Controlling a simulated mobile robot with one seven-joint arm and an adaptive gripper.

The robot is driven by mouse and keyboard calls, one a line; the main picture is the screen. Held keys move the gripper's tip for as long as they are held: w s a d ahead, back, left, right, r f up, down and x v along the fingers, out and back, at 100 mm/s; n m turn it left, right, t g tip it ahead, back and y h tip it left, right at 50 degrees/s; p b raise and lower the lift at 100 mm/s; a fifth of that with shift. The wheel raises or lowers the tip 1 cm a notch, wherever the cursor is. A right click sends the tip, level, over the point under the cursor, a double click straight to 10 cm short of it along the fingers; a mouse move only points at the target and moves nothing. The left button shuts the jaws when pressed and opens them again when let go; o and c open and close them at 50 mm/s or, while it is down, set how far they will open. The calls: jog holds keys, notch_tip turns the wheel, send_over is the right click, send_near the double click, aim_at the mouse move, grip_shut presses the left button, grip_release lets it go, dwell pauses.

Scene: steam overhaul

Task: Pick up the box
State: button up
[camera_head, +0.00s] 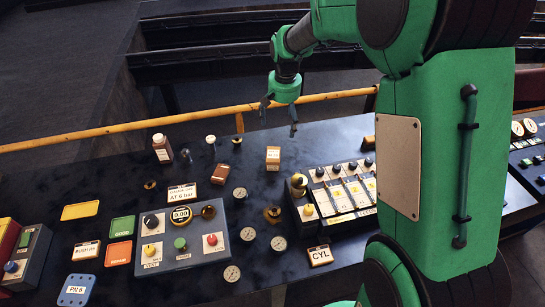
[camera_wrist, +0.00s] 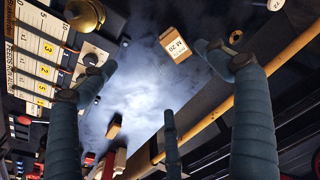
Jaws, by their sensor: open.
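A small tan box (camera_head: 273,154) with a white label stands upright on the dark table, left of the panel with yellow switches. In the wrist view the box (camera_wrist: 175,45) shows its label with "M 20", between the fingertips' directions and nearer the right finger. My gripper (camera_head: 279,116) is open and empty, above and beyond the box, near the table's far edge. In the wrist view my gripper (camera_wrist: 157,62) has its fingers spread wide, with bare table between them. No finger clearly touches the box.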

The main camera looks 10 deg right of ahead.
jog(key=g+p, duration=0.1)
send_over(276, 154)
notch_tip(276, 154, down, 13)
jog(key=shift+d+m, duration=0.2)
jog(key=shift+m, duration=0.2)
jog(key=shift+f, duration=0.1)
jog(key=shift+f, duration=4.25)
jog(key=shift+a+f+b, duration=0.15)
jog(key=shift+f+b, duration=0.4)
jog(key=shift+f, duration=2.05)
jog(key=c, duration=1.6)
